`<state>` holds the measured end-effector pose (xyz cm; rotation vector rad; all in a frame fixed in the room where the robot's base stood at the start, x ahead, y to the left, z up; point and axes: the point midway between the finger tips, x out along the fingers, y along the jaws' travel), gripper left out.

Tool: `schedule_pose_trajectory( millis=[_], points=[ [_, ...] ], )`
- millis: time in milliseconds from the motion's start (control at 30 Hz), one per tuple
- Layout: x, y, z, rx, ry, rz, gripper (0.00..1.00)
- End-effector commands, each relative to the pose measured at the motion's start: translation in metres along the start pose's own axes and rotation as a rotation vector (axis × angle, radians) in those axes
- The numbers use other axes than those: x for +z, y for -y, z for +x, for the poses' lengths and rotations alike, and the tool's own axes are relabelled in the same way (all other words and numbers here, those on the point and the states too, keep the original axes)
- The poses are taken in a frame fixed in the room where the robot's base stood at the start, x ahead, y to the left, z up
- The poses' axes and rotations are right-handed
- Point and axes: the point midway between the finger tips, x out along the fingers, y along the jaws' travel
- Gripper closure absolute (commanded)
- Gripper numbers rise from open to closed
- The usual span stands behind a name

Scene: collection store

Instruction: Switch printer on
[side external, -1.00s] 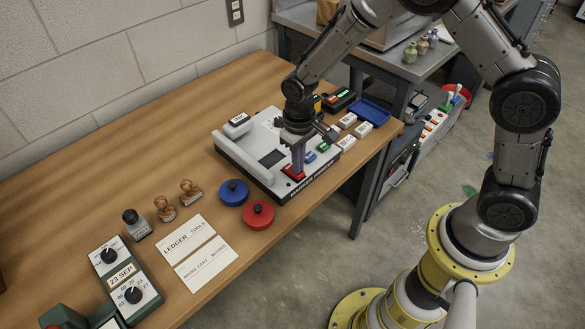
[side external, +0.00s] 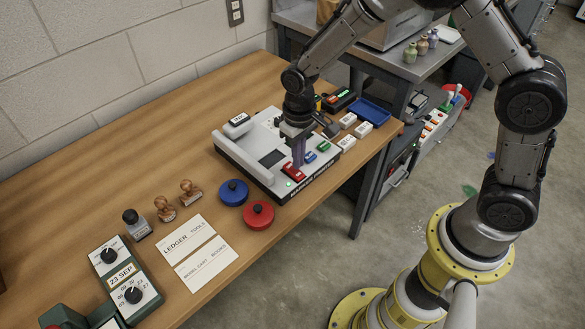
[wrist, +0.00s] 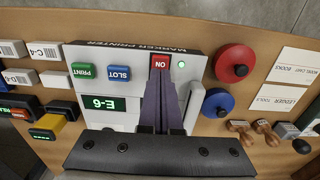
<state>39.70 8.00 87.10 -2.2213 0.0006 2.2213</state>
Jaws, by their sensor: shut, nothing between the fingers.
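The printer (side external: 241,152) is a white machine with a dark front strip lettered "MARKER PRINTER", on the wooden table. Its red ON switch (side external: 291,173) is at the front of its top; the switch also shows in the wrist view (wrist: 160,62). A small green light (wrist: 181,65) beside the switch is lit. A display (wrist: 107,104) reads E-6 in green. Blue SLOT (wrist: 119,73) and green PRINT (wrist: 83,71) keys sit beside the switch. My gripper (side external: 299,164) is shut and empty, pointing down, its tips right at the red switch; whether they touch is unclear.
A blue round pad (side external: 233,192) and a red one (side external: 258,214) stand near the printer. Stamps (side external: 165,208), label cards (side external: 198,253) and a green dial box (side external: 122,280) lie to the left. White blocks (side external: 362,129) and a blue tray (side external: 370,111) are to the right.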

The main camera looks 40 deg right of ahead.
Motion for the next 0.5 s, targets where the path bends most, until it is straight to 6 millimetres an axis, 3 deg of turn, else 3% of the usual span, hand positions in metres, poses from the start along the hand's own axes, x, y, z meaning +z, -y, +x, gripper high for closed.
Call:
schedule_pose_trajectory(
  millis=[500],
  points=[
    [-0.001,0.0,-0.038,-0.001,-0.002,0.0,1.0]
  ],
)
